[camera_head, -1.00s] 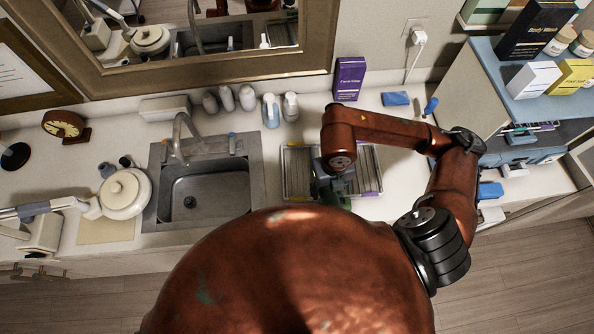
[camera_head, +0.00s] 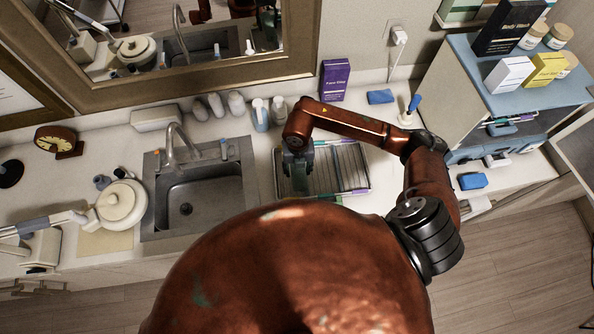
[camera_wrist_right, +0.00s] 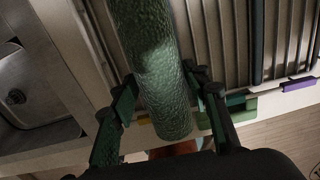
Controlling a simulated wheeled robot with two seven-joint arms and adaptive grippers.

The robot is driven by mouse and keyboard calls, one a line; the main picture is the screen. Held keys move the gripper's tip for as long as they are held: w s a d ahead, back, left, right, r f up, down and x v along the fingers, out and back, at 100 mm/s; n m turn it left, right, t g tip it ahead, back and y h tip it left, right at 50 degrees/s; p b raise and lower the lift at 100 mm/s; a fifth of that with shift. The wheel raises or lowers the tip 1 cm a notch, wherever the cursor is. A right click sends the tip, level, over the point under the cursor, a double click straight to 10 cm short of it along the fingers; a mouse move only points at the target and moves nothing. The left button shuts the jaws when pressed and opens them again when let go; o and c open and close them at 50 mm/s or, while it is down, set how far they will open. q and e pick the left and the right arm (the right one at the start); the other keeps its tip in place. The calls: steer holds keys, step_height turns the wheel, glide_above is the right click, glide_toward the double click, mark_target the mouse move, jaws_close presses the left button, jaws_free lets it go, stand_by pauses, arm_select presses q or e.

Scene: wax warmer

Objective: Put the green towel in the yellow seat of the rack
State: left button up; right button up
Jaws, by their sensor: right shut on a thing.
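The rolled green towel (camera_wrist_right: 150,60) is held in my right gripper (camera_wrist_right: 166,95), with a finger on each side of it in the right wrist view. In the head view the right gripper (camera_head: 299,172) points down over the left part of the metal rack (camera_head: 345,165), and the towel shows as a small dark green patch. The rack also shows in the right wrist view (camera_wrist_right: 225,35). A small yellow tab (camera_wrist_right: 143,120) shows at the rack's edge beside the towel's end. Whether the towel touches the rack cannot be told. My left gripper is not in view.
The sink (camera_head: 195,190) is left of the rack. Bottles (camera_head: 260,113) and a purple box (camera_head: 334,80) stand behind it. A blue cloth (camera_head: 380,96) and a blue-handled tool (camera_head: 411,110) lie back right. A shelf cabinet (camera_head: 470,100) stands at the right.

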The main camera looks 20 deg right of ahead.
steer(key=shift+w+f, duration=0.3)
steer(key=shift+f, duration=0.1)
step_height(320, 180, down, 3)
steer(key=shift+w+p, duration=0.1)
steer(key=shift+p, duration=0.65)
steer(key=shift+f, duration=0.3)
steer(key=o, duration=1.2)
steer(key=shift+r, duration=0.25)
step_height(320, 180, up, 10)
steer(key=shift+r+b, duration=0.2)
steer(key=shift+b, duration=1.05)
steer(key=shift+r, duration=0.7)
